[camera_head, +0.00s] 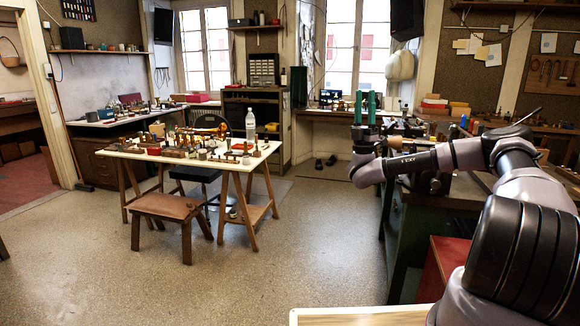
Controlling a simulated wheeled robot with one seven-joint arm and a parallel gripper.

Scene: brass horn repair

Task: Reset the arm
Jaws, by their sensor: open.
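My arm comes in from the lower right and bends at a dark joint. It then reaches left, about level, across the front of the right-hand workbench (412,215). My gripper (365,101) is at the arm's far end, near the middle right of the view. Its two green fingers point straight up with a narrow gap between them. The gripper is open and I see nothing between the fingers. My arm hides part of the workbench and of the things on it.
A trestle table (262,153) with many small tools and a bottle (250,125) stands left of centre. A wooden stool (168,207) is in front of it. A pale board edge (360,316) shows at the bottom. The floor (300,240) between table and workbench is clear.

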